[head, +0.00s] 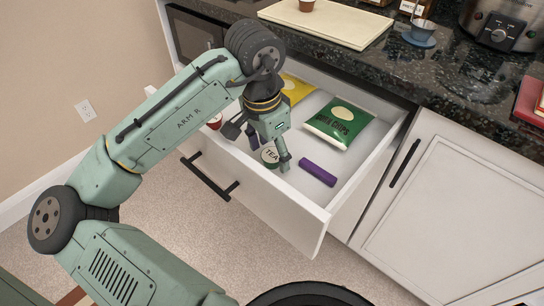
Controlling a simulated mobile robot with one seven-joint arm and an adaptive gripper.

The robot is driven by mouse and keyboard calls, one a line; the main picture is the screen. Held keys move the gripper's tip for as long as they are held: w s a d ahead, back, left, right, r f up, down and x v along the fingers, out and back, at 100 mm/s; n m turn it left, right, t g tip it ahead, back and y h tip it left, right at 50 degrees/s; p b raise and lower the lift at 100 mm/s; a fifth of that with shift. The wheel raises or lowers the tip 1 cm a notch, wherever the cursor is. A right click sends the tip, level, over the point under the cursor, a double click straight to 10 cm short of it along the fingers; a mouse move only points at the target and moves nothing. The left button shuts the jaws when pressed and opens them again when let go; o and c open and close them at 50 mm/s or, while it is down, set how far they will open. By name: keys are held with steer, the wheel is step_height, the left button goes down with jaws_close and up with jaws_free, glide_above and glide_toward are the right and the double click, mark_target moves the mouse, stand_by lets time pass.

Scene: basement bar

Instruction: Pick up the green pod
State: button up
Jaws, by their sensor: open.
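A round pod (270,155) with a pale lid, a dark green rim and the word TEA lies in the open white drawer. It is the only pod I make out in the head view. My gripper (267,151) is over the drawer, pointing down. Its fingers are open, one at the right edge of the pod and one on its left. My gripper partly covers the pod. I cannot tell whether the fingers touch it.
The drawer (262,193) also holds a green chips bag (339,122), a purple bar (318,173), a yellow bag (297,88) and a small red item (215,122). The dark counter (450,60) above carries a board (335,25), a cup and a cooker.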

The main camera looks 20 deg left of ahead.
steer(key=shift+f, duration=0.3)
steer(key=shift+c, duration=0.5)
steer(key=c, duration=0.8)
